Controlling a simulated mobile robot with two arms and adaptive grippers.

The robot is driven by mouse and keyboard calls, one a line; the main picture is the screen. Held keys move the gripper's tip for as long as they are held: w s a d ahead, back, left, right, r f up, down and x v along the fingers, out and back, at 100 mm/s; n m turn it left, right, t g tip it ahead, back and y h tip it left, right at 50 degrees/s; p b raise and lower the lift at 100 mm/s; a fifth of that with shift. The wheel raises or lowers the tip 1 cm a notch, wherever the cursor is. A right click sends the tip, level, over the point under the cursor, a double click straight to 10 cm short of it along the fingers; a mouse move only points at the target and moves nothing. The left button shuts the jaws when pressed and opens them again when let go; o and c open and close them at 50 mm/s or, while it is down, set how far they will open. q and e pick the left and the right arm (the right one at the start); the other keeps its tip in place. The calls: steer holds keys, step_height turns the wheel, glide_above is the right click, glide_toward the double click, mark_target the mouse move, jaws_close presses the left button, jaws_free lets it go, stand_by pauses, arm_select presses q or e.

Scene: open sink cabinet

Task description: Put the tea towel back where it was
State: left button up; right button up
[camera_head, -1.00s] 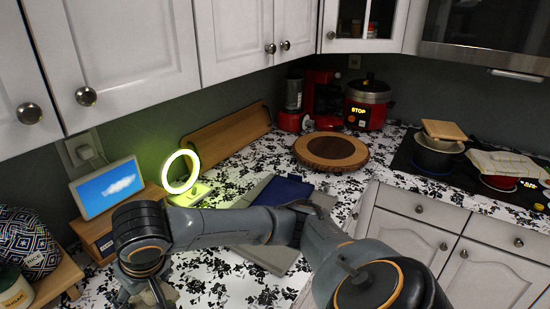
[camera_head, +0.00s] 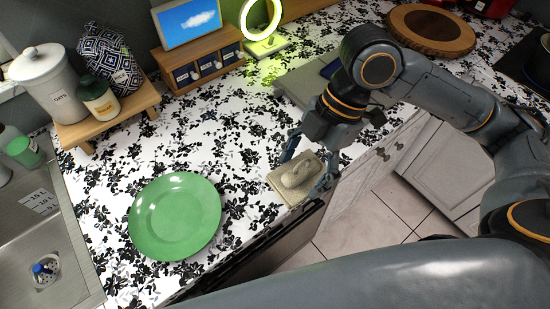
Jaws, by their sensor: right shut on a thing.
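My right gripper (camera_head: 302,175) reaches down over the counter near its front edge. My left gripper is not in view.
A green plate (camera_head: 175,216) lies on the patterned counter to the left of the gripper. A sink (camera_head: 45,225) is at far left. A wooden riser (camera_head: 107,120) holds jars behind. A grey board (camera_head: 297,84) lies behind my right arm. The counter's front edge is close.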

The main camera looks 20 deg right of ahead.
steer(key=shift+n, duration=0.3)
steer(key=w+f+p, duration=0.1)
steer(key=w+f, duration=0.1)
steer(key=w, duration=0.2)
steer(key=w+f+p, duration=0.1)
steer(key=w+f, duration=0.2)
steer(key=w, duration=0.1)
steer(key=w+f+p, duration=0.1)
steer(key=w+f, duration=0.2)
steer(key=w, duration=0.1)
steer(key=shift+w+a+f, duration=0.15)
steer(key=shift+a, duration=0.1)
steer(key=shift+w+f, duration=0.4)
steer(key=shift+f, duration=0.15)
step_height(320, 180, down, 3)
steer(key=shift+w+p, duration=0.15)
steer(key=shift+p, duration=0.75)
steer(key=shift+f, duration=0.25)
steer(key=o, duration=1.1)
steer(key=shift+f, duration=0.1)
steer(key=shift+c, duration=0.2)
